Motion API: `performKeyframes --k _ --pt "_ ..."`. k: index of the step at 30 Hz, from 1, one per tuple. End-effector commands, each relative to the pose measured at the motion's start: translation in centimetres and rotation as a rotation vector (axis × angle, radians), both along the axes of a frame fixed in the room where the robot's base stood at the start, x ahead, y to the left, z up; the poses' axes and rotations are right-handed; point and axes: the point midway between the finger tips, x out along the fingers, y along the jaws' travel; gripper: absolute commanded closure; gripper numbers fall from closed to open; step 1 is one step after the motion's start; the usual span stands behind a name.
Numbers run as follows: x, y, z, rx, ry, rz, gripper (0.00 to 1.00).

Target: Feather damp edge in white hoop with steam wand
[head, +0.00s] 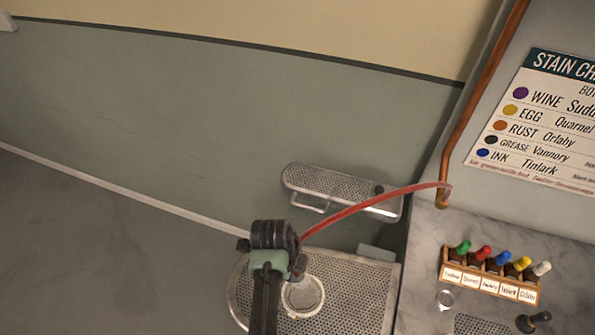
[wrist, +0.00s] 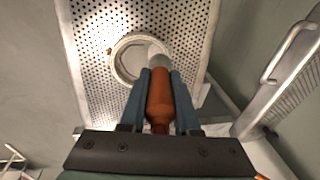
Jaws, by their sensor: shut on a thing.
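The steam wand (wrist: 160,100) has an orange-brown handle and a grey head, and its red hose (head: 370,202) shows in the head view. My gripper (wrist: 161,78) is shut on the wand's handle, with one blue-grey finger on each side. The white hoop (head: 303,296) lies on a perforated board and holds pale cloth; it also shows in the wrist view (wrist: 117,62). The wand's head overlaps the hoop's right part in the wrist view; whether it touches the cloth I cannot tell. I cannot make out the damp edge clearly. My wrist hides the wand itself in the head view.
The perforated metal board (head: 350,280) is bare around the hoop. A narrow perforated sleeve board (head: 330,184) stands behind it. On the marble counter at the right is a rack (head: 490,279) of several colour-capped bottles. A stain chart (head: 545,125) hangs above. The left floor is clear.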

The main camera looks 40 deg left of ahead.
Motion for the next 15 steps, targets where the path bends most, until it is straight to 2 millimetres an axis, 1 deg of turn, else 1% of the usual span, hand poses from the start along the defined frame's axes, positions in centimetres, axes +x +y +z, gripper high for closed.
performKeyframes --k 9,15 --pt "-1.3 1.0 0.1 0.001 -0.002 0.002 1.0" --pt "-1.6 1.2 0.1 0.0 -0.001 0.001 1.0"
